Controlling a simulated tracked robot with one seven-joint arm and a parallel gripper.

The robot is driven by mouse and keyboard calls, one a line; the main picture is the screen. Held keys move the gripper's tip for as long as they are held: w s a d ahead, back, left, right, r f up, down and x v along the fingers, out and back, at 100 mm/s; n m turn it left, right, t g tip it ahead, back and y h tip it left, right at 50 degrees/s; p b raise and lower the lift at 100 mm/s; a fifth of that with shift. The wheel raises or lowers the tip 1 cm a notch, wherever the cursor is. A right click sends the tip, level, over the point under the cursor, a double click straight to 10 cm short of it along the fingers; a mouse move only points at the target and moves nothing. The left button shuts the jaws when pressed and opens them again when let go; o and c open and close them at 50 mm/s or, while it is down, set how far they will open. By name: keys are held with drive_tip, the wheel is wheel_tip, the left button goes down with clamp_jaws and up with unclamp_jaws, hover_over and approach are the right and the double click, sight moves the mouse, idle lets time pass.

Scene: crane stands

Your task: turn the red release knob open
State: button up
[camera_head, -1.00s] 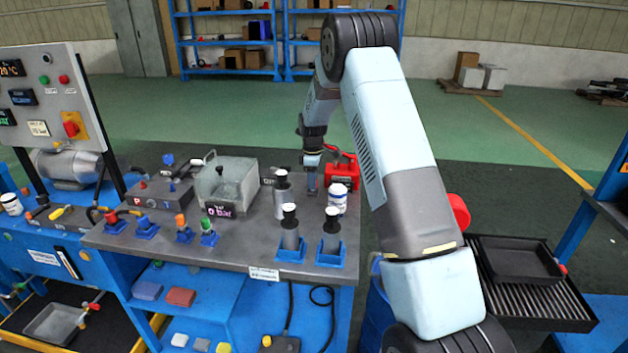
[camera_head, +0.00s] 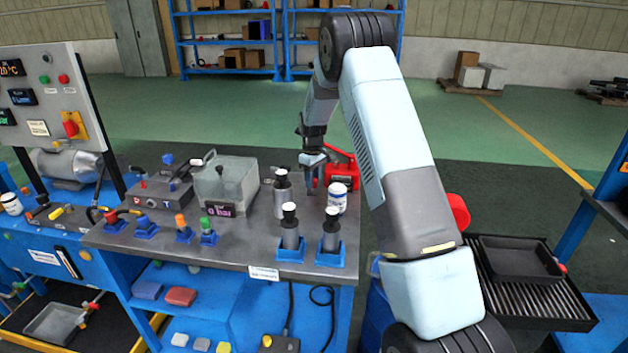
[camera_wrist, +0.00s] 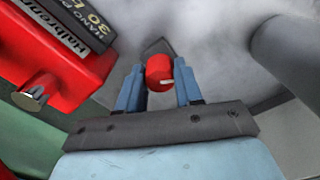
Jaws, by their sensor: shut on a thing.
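The red release knob (camera_wrist: 158,72) shows in the wrist view with a short white mark on its face. My gripper (camera_wrist: 159,82) has its two blue-grey fingers on either side of the knob and is shut on it. In the head view my gripper (camera_head: 312,188) points down at the back right of the bench top, just left of the red hand pump (camera_head: 341,177). The knob is hidden there behind my fingers. The pump's red body and dark label also show at the upper left of the wrist view (camera_wrist: 50,45).
A grey cylinder (camera_head: 281,200) stands left of my gripper and a white container (camera_head: 337,197) stands in front of it. Two cylinders in blue holders (camera_head: 290,252) are at the bench's front. A clear tank (camera_head: 224,188) with a "0 bar" display stands further left.

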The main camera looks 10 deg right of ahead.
drive_tip(key=m, duration=0.5)
drive_tip(key=shift+a+m, duration=0.1)
drive_tip(key=shift+m, duration=0.2)
drive_tip(key=m, duration=1.2)
drive_tip(key=shift+m, duration=2.8)
drive_tip(key=shift+d, duration=0.2)
drive_tip(key=o, duration=1)
drive_tip(key=shift+o, duration=0.2)
drive_tip(key=shift+a, duration=0.1)
wheel_tip(320, 180, up, 14)
drive_tip(key=shift+f, duration=0.2)
drive_tip(key=shift+r, duration=0.1)
